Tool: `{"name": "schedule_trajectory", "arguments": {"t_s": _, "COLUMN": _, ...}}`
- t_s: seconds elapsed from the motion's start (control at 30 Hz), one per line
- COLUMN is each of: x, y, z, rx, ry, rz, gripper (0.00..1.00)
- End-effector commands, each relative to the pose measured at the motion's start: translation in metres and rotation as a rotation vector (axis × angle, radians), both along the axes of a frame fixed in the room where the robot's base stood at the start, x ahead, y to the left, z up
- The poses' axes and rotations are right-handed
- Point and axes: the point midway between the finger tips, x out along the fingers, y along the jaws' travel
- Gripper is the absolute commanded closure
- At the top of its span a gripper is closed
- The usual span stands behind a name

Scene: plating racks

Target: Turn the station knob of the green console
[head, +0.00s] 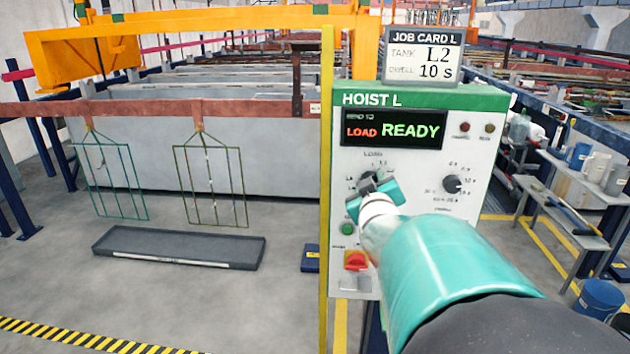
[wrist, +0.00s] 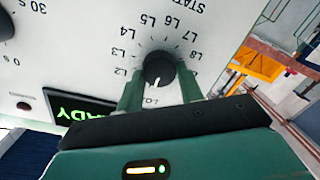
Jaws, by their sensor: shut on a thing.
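The green-topped console, labelled HOIST L (head: 420,97), stands at centre right in the head view. Its display (head: 393,130) reads LOAD and READY. The black station knob (wrist: 158,69) sits in a ring of labels from LOAD through L2, L3 and up to L8. Its white pointer mark is towards LOAD. My gripper (wrist: 159,90) has one green finger on each side of the knob and is shut on it. In the head view my gripper (head: 377,192) covers most of the knob and part of its dial.
The job card (head: 423,55) on top reads tank L2, dwell 10 s. A second knob (head: 452,184) is right of the station knob. A green button (head: 348,229) and a red switch (head: 356,260) are below. Hanging racks (head: 210,185) and a grey tray (head: 180,247) are left.

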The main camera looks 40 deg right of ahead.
Motion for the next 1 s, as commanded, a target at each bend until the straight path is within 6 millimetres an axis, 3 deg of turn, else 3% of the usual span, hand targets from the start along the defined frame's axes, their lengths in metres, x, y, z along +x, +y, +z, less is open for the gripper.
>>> {"name": "schedule_trajectory", "arguments": {"t_s": 0.6, "x": -0.0003, "y": -0.0005, "z": -0.0027, "rx": -0.027, "ry": 0.041, "rz": -0.002, "gripper": 0.86}}
{"name": "schedule_trajectory", "arguments": {"t_s": 0.63, "x": -0.0003, "y": -0.0005, "z": -0.0027, "rx": -0.027, "ry": 0.041, "rz": -0.002, "gripper": 0.57}}
{"name": "schedule_trajectory", "arguments": {"t_s": 0.7, "x": -0.0003, "y": -0.0004, "z": -0.0024, "rx": -0.027, "ry": 0.041, "rz": -0.001, "gripper": 0.44}}
{"name": "schedule_trajectory", "arguments": {"t_s": 1.0, "x": -0.0001, "y": -0.0003, "z": -0.0009, "rx": -0.030, "ry": 0.037, "rz": -0.001, "gripper": 0.41}}
